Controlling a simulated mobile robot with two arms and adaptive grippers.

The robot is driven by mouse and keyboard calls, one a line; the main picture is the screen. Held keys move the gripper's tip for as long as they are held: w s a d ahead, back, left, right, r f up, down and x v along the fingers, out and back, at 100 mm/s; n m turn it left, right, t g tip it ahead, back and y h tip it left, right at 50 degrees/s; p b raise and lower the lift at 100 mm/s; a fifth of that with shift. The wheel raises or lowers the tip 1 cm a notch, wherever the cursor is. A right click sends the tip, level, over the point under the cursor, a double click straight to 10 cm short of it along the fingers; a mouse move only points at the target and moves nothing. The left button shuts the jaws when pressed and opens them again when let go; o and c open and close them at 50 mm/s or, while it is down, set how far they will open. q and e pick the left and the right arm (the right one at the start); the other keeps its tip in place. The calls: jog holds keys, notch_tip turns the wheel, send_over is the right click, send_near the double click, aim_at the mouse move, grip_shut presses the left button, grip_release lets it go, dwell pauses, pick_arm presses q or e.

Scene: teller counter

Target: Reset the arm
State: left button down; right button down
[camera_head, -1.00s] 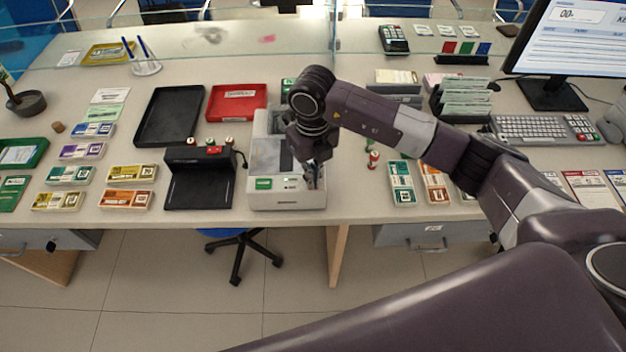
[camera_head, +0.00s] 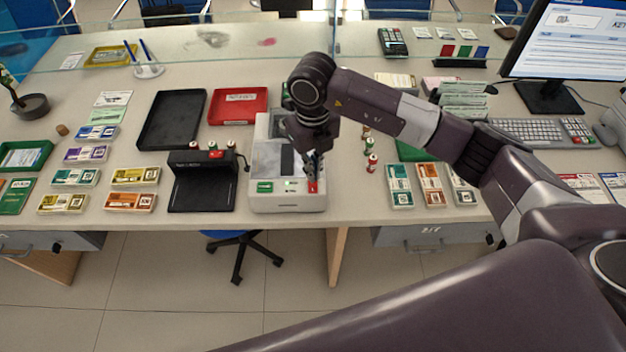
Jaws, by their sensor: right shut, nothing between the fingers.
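My right gripper (camera_head: 314,182) is shut and empty. It points down over the front right part of a light grey counter machine (camera_head: 290,204), close to a small red button (camera_head: 313,187) beside a green one (camera_head: 265,187). I cannot tell whether the fingertips touch the button. My right arm (camera_head: 400,115) reaches in from the right across the counter and hides part of what lies behind it. My left gripper is not in view.
Left of the machine stands a black device (camera_head: 203,187) with small rolls on top. A black tray (camera_head: 172,120) and a red tray (camera_head: 240,104) lie behind. Banded note bundles (camera_head: 400,185) lie to the right, near a monitor (camera_head: 570,40). A glass screen crosses the back.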

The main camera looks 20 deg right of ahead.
jog(key=shift+r+p, duration=0.45)
jog(key=shift+r, duration=0.65)
